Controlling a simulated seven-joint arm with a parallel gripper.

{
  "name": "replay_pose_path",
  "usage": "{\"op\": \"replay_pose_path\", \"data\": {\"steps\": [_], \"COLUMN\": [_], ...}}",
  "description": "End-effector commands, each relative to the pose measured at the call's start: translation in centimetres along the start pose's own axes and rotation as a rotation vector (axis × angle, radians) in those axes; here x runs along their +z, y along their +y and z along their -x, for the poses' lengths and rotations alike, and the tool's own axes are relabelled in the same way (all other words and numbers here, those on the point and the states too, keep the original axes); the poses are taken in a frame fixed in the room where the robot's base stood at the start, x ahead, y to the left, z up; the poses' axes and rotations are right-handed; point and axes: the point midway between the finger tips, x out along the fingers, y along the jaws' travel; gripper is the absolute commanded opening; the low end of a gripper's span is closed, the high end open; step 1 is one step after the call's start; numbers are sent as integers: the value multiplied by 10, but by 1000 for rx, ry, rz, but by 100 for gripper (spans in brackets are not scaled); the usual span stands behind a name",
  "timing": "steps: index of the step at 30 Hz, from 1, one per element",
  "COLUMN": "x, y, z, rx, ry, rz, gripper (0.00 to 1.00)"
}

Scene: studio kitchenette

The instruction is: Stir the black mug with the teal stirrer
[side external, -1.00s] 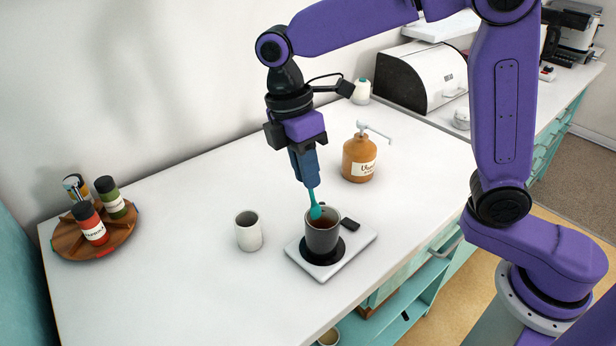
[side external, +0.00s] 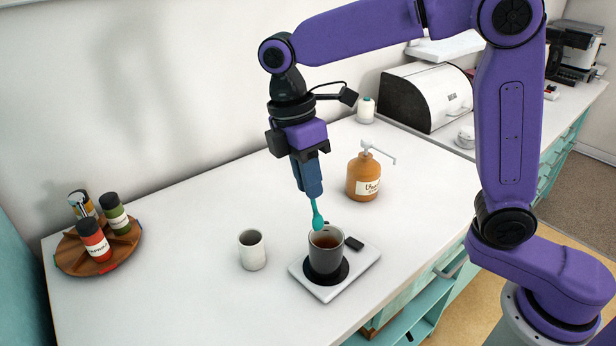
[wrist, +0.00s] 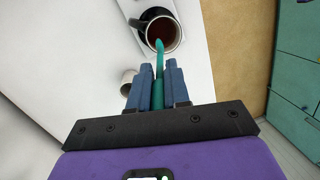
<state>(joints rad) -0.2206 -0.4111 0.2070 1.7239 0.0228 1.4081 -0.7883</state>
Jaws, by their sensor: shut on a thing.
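My gripper (side external: 310,191) is shut on the teal stirrer (side external: 317,215), which hangs down with its wider end lowest. In the side view the stirrer's tip shows just above the far rim of the black mug (side external: 325,258). The mug stands upright on a black disc on a pale flat plate (side external: 324,293) and holds dark reddish-brown liquid. In the wrist view the stirrer (wrist: 159,75) runs between my gripper's blue fingers (wrist: 162,85), and its tip overlaps the opening of the mug (wrist: 174,46).
A white cup (side external: 252,251) stands left of the plate. A brown pump bottle (side external: 364,178) stands behind it to the right. A round wooden rack (side external: 74,258) with several jars is at the far left. The counter's front left is clear.

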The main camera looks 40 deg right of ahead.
Motion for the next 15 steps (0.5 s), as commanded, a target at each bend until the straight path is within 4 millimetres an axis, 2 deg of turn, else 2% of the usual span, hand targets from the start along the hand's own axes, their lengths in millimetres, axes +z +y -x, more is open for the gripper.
{"op": "replay_pose_path", "data": {"steps": [8,15], "x": [0,2], "y": [0,-3], "z": [2,21], "rx": [0,2], "ry": [0,2], "rz": [0,0], "gripper": [0,0]}}
